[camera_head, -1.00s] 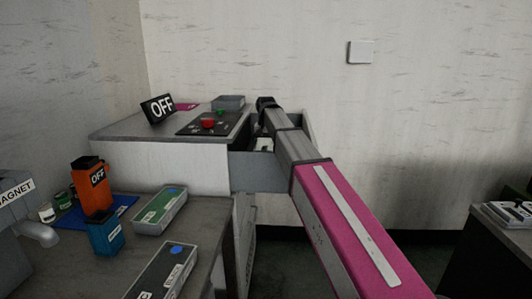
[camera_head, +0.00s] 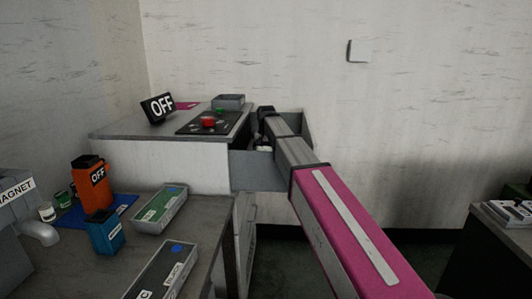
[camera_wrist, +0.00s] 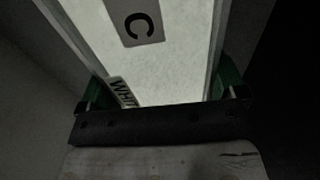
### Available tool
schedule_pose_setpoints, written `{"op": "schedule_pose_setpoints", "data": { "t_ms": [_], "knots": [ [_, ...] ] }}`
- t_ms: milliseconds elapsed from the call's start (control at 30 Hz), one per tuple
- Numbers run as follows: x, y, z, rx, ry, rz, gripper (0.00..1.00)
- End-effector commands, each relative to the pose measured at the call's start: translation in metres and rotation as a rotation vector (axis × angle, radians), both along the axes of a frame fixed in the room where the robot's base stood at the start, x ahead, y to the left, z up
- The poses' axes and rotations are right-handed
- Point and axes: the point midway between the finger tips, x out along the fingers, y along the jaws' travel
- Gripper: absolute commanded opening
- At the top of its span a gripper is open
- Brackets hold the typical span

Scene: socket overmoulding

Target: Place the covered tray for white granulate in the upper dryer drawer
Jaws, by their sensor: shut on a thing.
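The upper dryer drawer (camera_head: 258,172) is pulled out of the grey dryer (camera_head: 160,160), and my arm reaches down into it from above. In the wrist view my gripper (camera_wrist: 165,88) has its green fingers on both sides of the tray (camera_wrist: 215,45) and is shut on it. The tray has a pale cover bearing a grey "C" tag (camera_wrist: 137,22). In the head view my arm and the drawer walls hide the fingertips and most of the tray. I cannot tell whether the tray touches the drawer floor.
The front table holds a green-filled tray (camera_head: 161,209), another tray (camera_head: 163,272), and orange (camera_head: 92,188) and blue (camera_head: 106,234) containers.

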Motion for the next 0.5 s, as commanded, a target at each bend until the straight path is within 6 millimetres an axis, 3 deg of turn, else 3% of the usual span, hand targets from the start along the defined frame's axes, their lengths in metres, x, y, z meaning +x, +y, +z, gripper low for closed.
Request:
{"op": "schedule_pose_setpoints", "data": {
  "t_ms": [67, 100, 133, 500],
  "knots": [
    [0.0001, 0.0000, 0.0000, 0.000, -0.001, 0.000, 0.50],
    [0.0000, 0.0000, -0.0002, 0.000, 0.000, 0.000, 0.93],
    [0.0000, 0.0000, -0.0002, 0.000, 0.000, 0.000, 1.00],
    [0.0005, 0.0002, 0.0090, 0.001, -0.002, 0.000, 1.00]
  ]
}}
